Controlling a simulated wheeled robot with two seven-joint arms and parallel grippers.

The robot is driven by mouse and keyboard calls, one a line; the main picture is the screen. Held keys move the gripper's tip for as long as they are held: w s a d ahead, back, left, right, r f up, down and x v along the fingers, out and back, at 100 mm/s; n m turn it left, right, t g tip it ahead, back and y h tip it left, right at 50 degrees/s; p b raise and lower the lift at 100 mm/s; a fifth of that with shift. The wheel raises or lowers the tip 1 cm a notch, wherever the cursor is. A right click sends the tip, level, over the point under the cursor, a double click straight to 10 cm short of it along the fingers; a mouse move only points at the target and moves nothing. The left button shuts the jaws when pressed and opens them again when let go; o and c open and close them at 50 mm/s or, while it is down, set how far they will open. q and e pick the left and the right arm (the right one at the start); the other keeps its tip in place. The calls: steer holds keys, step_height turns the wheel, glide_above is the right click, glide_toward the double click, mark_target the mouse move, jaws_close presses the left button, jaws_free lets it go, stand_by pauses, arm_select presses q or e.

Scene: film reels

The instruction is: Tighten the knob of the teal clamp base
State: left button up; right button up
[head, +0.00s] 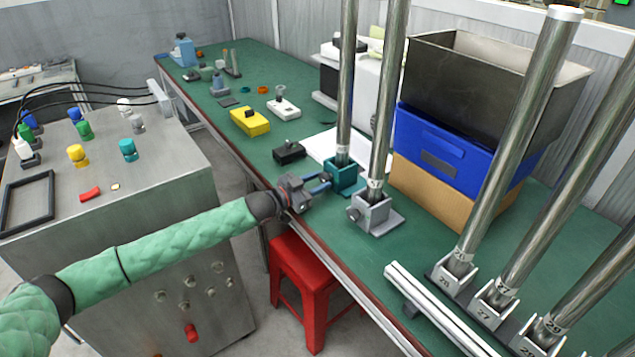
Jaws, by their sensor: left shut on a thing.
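The teal clamp base (348,187) stands on the green bench with a tall steel pole (347,80) upright in it. My left gripper (326,183) reaches in from the left over the bench's front edge. Its blue-grey fingers are shut on the knob on the left side of the teal base. The fingers largely hide the knob, so its angle cannot be told. My right gripper is not in view.
A grey clamp base (378,218) with its own pole (388,100) stands close at the right. Numbered pole holders (460,270) and a white rail (440,310) lie farther right. A black block (289,152) and a yellow box (250,121) sit behind. A red stool (305,275) is below the edge.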

arm_select(q)
steer(key=o, duration=1)
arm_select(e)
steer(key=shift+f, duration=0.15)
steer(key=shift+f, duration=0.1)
arm_select(q)
steer(key=shift+s+a+f, duration=0.1)
steer(key=shift+s+a, duration=0.15)
steer(key=shift+a, duration=0.25)
steer(key=v, duration=0.6)
steer(key=shift+s+b, duration=0.15)
steer(key=shift+b, duration=0.25)
steer(key=shift+s+a, duration=0.15)
steer(key=shift+a, duration=0.05)
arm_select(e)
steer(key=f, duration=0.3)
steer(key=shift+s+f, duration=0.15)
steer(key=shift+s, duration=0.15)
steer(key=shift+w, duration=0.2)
